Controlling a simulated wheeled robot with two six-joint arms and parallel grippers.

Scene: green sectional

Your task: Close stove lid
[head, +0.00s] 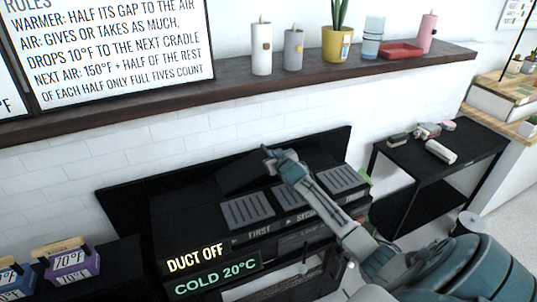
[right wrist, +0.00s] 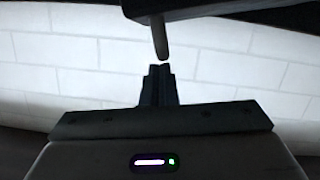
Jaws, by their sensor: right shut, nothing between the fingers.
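The black stove (head: 180,228) stands against the white tiled wall, with several grey ribbed plates on its top. A long black panel (head: 325,150), which looks like the raised lid, stands upright along its back. My right arm reaches over the stove from the lower right. My right gripper (head: 268,155) is shut and empty near the upright panel; contact cannot be told in the head view. In the right wrist view, the shut fingers (right wrist: 160,82) point at a dark bar (right wrist: 220,14) with a pale peg below it. My left gripper is out of view.
A dark shelf (head: 120,112) above the stove holds candles, a plant in a yellow pot (head: 337,43) and a red tray (head: 401,51). A black side table (head: 470,145) stands at right. Labelled boxes (head: 72,265) sit at lower left.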

